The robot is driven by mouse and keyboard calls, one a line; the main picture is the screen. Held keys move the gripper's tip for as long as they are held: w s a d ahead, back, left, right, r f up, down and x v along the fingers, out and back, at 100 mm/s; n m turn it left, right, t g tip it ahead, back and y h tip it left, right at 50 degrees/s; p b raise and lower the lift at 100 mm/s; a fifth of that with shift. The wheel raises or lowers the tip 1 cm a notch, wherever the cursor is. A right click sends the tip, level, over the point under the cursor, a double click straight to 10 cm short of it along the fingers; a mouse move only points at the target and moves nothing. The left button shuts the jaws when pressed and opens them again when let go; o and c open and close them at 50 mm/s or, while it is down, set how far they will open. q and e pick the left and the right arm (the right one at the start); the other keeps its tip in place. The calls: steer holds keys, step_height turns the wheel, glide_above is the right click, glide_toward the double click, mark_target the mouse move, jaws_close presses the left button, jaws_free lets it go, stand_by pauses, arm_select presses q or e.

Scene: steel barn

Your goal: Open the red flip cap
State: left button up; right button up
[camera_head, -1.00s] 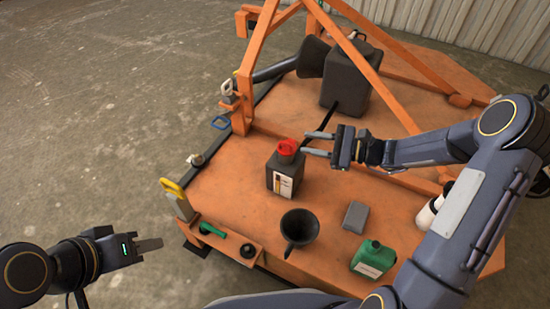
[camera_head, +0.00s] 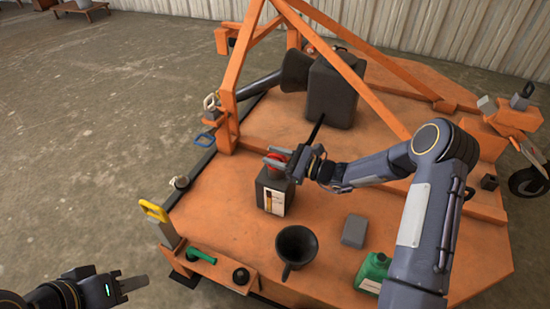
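The dark bottle (camera_head: 268,194) with a white and yellow label stands upright on the orange deck. Its red flip cap (camera_head: 277,160) sits on top, partly hidden by my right gripper. I cannot see the cap raised. My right gripper (camera_head: 279,156) reaches in from the right at cap height. Its two fingers are apart, with red showing between them; I cannot tell whether they touch the cap. My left gripper (camera_head: 134,283) is low at the left, away from the deck and empty; its finger gap is not clear.
A black funnel (camera_head: 296,248), a grey block (camera_head: 354,231) and a green can (camera_head: 372,272) stand in front of the bottle. A large black canister (camera_head: 336,92) is behind, under the orange frame (camera_head: 249,60). A yellow-handled item (camera_head: 155,212) is at the left edge.

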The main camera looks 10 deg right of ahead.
jaws_close()
steer(key=shift+r, duration=0.1)
stand_by(0.3)
